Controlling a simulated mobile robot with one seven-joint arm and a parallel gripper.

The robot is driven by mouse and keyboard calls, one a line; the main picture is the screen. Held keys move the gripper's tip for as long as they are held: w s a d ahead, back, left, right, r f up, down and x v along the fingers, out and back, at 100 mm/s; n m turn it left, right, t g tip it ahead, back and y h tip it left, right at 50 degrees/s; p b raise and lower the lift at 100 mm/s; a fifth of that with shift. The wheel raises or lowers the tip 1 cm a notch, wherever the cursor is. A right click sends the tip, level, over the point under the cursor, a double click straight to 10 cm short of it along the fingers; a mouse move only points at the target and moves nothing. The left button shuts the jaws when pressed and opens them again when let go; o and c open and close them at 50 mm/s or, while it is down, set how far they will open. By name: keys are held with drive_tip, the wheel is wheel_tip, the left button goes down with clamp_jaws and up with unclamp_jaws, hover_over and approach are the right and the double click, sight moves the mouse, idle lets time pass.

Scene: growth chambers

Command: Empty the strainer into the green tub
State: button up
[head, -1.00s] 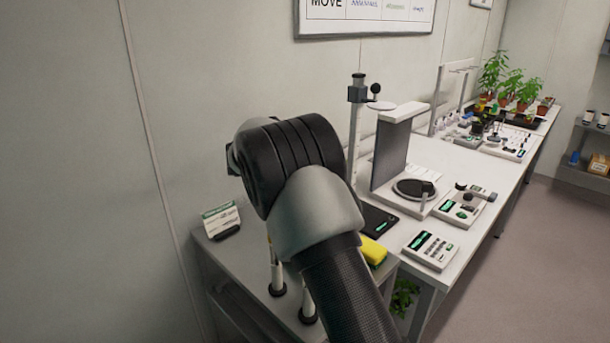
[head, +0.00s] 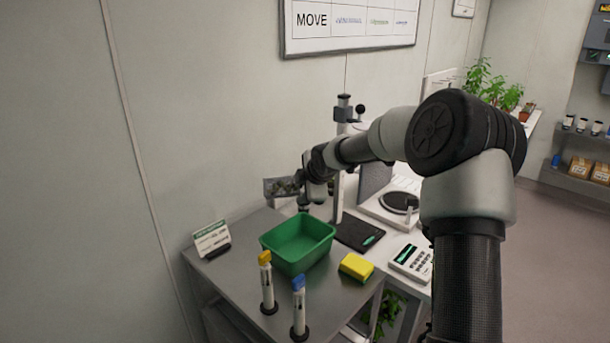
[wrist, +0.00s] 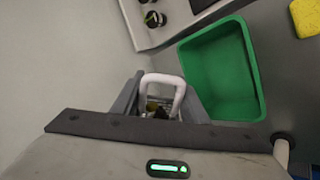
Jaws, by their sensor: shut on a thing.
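The green tub (head: 300,238) stands on the grey metal table, and its visible inside looks empty. It also shows in the wrist view (wrist: 222,72), right of my gripper. My gripper (head: 301,184) is shut on the strainer (head: 279,187), a small greyish basket with dark and greenish contents. The strainer is held up above table height, near the tub's far left side in the head view. In the wrist view a white looped handle (wrist: 163,79) rises between my gripper's fingers (wrist: 162,104), with some contents visible below. Most of the strainer is hidden there.
Two tubes, yellow-capped (head: 266,281) and blue-capped (head: 299,307), stand in front of the tub. A yellow sponge (head: 356,267) lies to its right, a sign card (head: 212,239) to its left. A black scale (head: 358,233) and instruments crowd the white bench behind.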

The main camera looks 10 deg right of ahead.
drive_tip(key=m+y+b, duration=0.1)
drive_tip(key=y, duration=0.1)
drive_tip(key=a+m+t+y+b, duration=0.1)
drive_tip(key=y, duration=0.1)
drive_tip(key=a+m+t+y+b, duration=0.1)
drive_tip(key=y, duration=0.1)
drive_tip(key=shift+w+f+m, duration=0.15)
drive_tip(key=shift+f+m, duration=0.25)
drive_tip(key=shift+r, duration=0.1)
idle(0.6)
idle(0.8)
